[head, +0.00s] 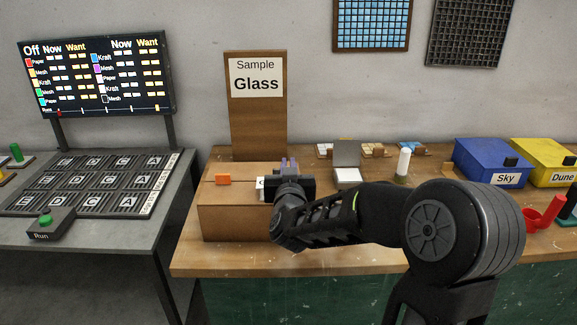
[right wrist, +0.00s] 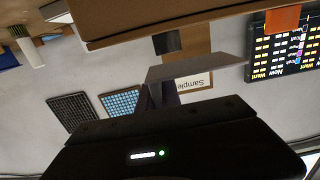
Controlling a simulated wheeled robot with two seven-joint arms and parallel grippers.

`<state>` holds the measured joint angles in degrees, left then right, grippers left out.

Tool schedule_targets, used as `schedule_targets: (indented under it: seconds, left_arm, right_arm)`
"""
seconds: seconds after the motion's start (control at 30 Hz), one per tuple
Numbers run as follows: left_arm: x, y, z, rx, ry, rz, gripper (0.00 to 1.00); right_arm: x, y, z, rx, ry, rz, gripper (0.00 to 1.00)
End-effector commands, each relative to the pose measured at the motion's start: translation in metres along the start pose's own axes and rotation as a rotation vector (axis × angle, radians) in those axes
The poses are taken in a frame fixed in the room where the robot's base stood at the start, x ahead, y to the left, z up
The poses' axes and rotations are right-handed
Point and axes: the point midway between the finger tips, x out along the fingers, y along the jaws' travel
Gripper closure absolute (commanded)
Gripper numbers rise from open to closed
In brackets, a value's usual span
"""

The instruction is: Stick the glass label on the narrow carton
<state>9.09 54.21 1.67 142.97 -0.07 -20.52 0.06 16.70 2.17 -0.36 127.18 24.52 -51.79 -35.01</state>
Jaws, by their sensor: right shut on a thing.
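A brown carton (head: 235,218) sits at the left front of the wooden table, with an orange tab (head: 222,179) on its top. It fills the upper edge of the right wrist view (right wrist: 150,22). My right gripper (head: 288,168) is at the carton's right part, its jaws shut on a thin pale sheet (right wrist: 200,70), which appears to be the label. In the head view a white edge of the label (head: 262,188) shows just left of the gripper; most of it is hidden. I cannot tell whether it touches the carton. My left gripper is not in view.
A board reading "Sample Glass" (head: 256,120) stands behind the carton. A small grey stand (head: 347,165) and a white-topped cylinder (head: 403,162) are to the right. Blue (head: 480,165) and yellow bins (head: 548,163) stand farther right. A Run button box (head: 48,228) is on the left desk.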

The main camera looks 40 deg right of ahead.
Motion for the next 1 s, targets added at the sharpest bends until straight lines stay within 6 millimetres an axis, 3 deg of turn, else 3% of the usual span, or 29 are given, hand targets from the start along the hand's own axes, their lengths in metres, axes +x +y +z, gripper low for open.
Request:
schedule_targets:
  seconds: [0.03,0.3,1.0]
  left_arm:
    - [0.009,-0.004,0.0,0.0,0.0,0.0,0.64]
    - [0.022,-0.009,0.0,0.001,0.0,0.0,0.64]
    - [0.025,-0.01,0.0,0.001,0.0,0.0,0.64]
  right_arm:
    - [0.001,0.0,0.01,0.0,0.0,0.0,1.0]
    - [0.001,0.0,0.025,0.0,0.0,0.0,1.0]
    - [0.001,0.0,0.028,0.0,0.0,0.0,1.0]
